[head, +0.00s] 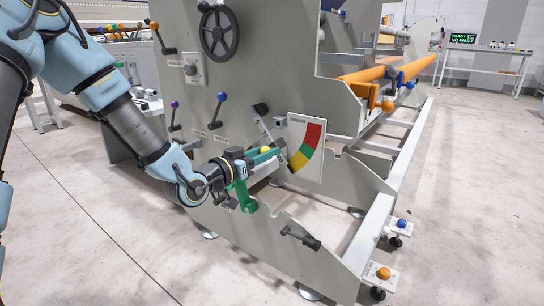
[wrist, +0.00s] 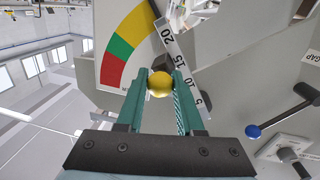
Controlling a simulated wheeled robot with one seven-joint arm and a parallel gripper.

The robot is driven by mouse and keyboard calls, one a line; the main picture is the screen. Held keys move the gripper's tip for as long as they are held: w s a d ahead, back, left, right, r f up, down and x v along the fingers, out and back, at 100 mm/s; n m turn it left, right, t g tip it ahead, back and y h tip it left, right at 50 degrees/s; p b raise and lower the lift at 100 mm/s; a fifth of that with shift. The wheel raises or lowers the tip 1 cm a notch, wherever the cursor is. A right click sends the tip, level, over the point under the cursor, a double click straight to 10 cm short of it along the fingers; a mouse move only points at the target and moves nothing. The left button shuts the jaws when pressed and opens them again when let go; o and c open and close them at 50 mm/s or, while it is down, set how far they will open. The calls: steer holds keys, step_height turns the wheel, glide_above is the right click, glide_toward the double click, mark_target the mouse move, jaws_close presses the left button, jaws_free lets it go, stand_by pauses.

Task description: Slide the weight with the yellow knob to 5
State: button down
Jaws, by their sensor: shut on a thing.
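The yellow knob (wrist: 160,83) sits between the two teal fingers of my gripper (wrist: 160,78) in the wrist view, and the fingers are shut on it. The pale scale bar (wrist: 175,46) runs slanted beside the knob, with marks 20, 15, 10 and 5.
A red, green and yellow gauge (head: 305,148) is close to my gripper on the grey machine side panel (head: 260,75). A blue-knobbed lever (wrist: 253,131) stands right in the wrist view. Open floor (head: 95,220) lies left.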

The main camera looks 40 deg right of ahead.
steer(key=w+a+r+p, duration=0.1)
steer(key=w+r+p, duration=0.3)
steer(key=r, duration=0.3)
steer(key=shift+w+a, duration=0.25)
steer(key=shift+w, duration=0.6)
steer(key=c, duration=0.5)
jaws_free()
steer(key=shift+f, duration=0.1)
steer(key=a, duration=0.3)
steer(key=s+a+p, duration=0.1)
steer(key=a, duration=0.6)
steer(key=shift+s+a+p, duration=0.3)
steer(key=shift+s+a, duration=0.05)
steer(key=shift+w, duration=0.1)
